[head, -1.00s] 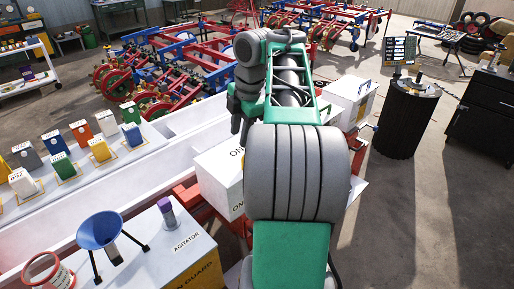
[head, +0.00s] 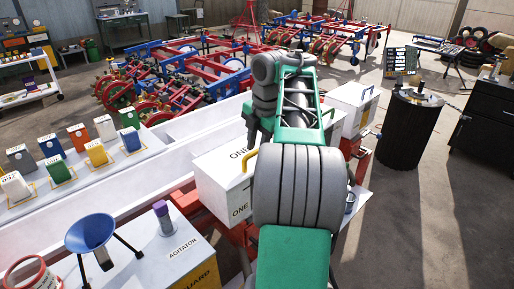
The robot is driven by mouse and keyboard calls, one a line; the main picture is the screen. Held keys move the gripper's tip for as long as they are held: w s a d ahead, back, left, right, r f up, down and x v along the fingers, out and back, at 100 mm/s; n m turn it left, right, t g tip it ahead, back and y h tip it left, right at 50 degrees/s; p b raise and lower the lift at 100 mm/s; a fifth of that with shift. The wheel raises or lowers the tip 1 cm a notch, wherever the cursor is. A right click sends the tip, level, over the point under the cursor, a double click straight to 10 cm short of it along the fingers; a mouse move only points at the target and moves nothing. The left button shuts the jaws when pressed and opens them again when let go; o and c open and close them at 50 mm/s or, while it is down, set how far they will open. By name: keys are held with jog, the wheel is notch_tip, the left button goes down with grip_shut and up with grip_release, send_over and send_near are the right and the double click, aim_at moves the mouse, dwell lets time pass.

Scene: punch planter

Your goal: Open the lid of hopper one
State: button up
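Hopper one (head: 216,185) is a white box marked ONE, left of my arm near the middle of the head view. Its lid (head: 222,155) looks shut and carries a yellow handle (head: 250,158) at its right side. My arm covers the right part of the hopper. The dark end of my arm, with my gripper (head: 254,133), hangs downward just above and behind the lid, close to the handle. The fingertips are not clear, so I cannot tell whether they are open or touch anything.
A second white hopper (head: 354,107) with a blue handle stands right of my arm. A white bench with several coloured packets (head: 52,143) lies left. A blue funnel (head: 90,233) and a purple-capped AGITATOR post (head: 163,217) stand front left. A black drum (head: 408,130) stands right.

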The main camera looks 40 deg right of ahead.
grip_shut()
dwell(1.2)
